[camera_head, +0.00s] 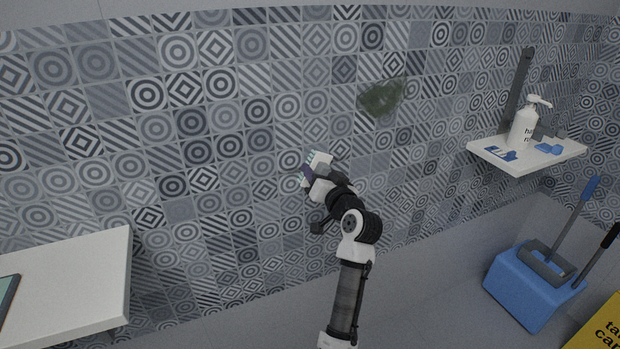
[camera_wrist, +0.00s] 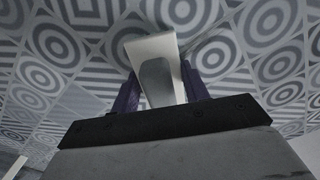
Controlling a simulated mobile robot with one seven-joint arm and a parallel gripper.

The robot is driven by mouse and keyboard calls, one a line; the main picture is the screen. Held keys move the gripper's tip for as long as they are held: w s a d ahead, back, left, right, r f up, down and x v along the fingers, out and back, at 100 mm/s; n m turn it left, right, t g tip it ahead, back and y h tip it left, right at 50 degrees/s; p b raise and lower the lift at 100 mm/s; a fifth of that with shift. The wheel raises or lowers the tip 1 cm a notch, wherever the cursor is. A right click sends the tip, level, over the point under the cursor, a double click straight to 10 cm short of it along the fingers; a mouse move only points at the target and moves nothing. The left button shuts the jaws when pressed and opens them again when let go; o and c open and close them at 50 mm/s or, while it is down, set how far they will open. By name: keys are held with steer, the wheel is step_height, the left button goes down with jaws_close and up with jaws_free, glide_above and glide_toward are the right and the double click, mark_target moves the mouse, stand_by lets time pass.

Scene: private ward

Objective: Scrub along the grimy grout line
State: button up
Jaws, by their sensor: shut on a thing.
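The grimy patch (camera_head: 382,98) is a dark green-brown smear on the patterned wall tiles, right of the centre in the head view. My gripper (camera_head: 308,174) is in front of the wall, below and left of the smear, apart from it in the picture. It is shut on a small white and grey scrubber (camera_head: 320,157) with pale teal on it. In the wrist view the scrubber (camera_wrist: 148,47) sits between the purple fingers, with the tiles behind it. I cannot tell whether it touches the wall. The smear is not seen in the wrist view.
A white wall shelf (camera_head: 528,156) at the right holds a pump bottle (camera_head: 525,125) and small blue items. Below are a blue bucket (camera_head: 528,290) and part of a yellow sign (camera_head: 600,330). A white tabletop (camera_head: 80,280) juts in at lower left. The wall around the smear is clear.

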mark_target(274, 175)
steer(key=shift+w+d+b, duration=0.3)
steer(key=shift+d, duration=0.55)
steer(key=shift+w+d+b, duration=0.25)
steer(key=shift+d, duration=0.55)
steer(key=shift+w+d+b, duration=0.3)
steer(key=shift+d, duration=0.55)
steer(key=shift+w+d+b, duration=0.3)
steer(key=shift+d+b, duration=0.1)
steer(key=shift+d, duration=0.5)
steer(key=shift+w+d+b, duration=0.25)
steer(key=shift+d+b, duration=0.1)
steer(key=shift+d, duration=0.5)
steer(key=shift+s+a+p, duration=0.75)
steer(key=shift+s+a, duration=0.25)
steer(key=shift+a, duration=2.05)
steer(key=shift+s+a+p, duration=0.75)
steer(key=shift+s+a, duration=0.25)
steer(key=shift+a, duration=2)
steer(key=shift+s+a+p, duration=0.75)
steer(key=shift+s+a, duration=0.25)
steer(key=shift+a, duration=2.05)
steer(key=shift+s+d, duration=0.1)
steer(key=shift+v, duration=2.95)
steer(key=shift+s+d, duration=0.1)
steer(key=shift+s, duration=0.05)
